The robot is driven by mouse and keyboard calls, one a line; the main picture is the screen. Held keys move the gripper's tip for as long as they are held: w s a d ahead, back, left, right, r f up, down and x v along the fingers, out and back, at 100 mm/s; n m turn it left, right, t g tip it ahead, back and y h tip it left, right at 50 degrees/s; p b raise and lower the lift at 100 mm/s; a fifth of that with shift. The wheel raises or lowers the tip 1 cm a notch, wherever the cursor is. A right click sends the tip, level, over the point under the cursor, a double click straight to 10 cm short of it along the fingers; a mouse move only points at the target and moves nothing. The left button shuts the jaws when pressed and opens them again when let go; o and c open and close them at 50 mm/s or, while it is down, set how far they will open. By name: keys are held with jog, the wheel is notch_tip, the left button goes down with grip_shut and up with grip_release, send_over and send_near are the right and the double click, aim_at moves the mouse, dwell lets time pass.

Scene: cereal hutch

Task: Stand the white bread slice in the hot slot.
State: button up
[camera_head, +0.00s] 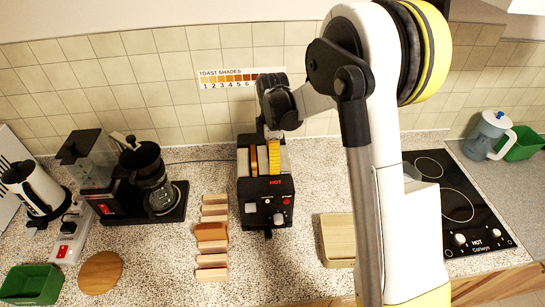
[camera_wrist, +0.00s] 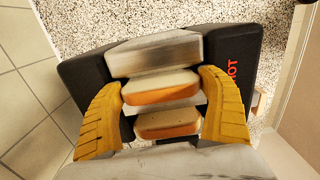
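The black toaster (camera_head: 264,213) stands mid-counter, with a red HOT label under its right slot. In the wrist view the toaster (camera_wrist: 88,68) has HOT beside the upper slot. A pale-topped slice with an orange-brown side (camera_wrist: 160,85), perhaps the white bread slice, stands in that slot. Another orange-brown slice (camera_wrist: 167,124) stands in the other slot; a brown edge shows there in the head view (camera_head: 253,160). My gripper (camera_wrist: 163,88) reaches down over the toaster. Its yellow fingers lie at both ends of the slice by HOT. Whether they press on it is unclear.
A wooden rack (camera_head: 212,260) with a brown slice (camera_head: 211,231) stands left of the toaster. A wooden board (camera_head: 337,240) lies to the right, before the black hob (camera_head: 455,205). A coffee maker (camera_head: 152,185) stands further left. Bare counter shows around the toaster.

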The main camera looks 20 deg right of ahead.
notch_tip(320, 180, up, 12)
jog(key=shift+r, duration=0.1)
dwell(0.6)
jog(key=s+f+m+t+b, duration=0.1)
jog(key=s+m+b, duration=0.1)
jog(key=s+b, duration=0.1)
jog(key=s+f+m+t+b, duration=0.1)
jog(key=s+m+b, duration=0.2)
jog(key=s, duration=0.2)
jog(key=s+f+m+t+b, duration=0.1)
jog(key=s+m+b, duration=0.1)
jog(key=s+b, duration=0.2)
jog(key=shift+s, duration=0.35)
jog(key=s+f+m+t+b, duration=0.4)
jog(key=s+f+m+b, duration=0.4)
jog(key=s+f, duration=0.3)
jog(key=shift+s+m+b, duration=0.35)
jog(key=shift+s+m, duration=0.05)
jog(key=shift+s, duration=0.15)
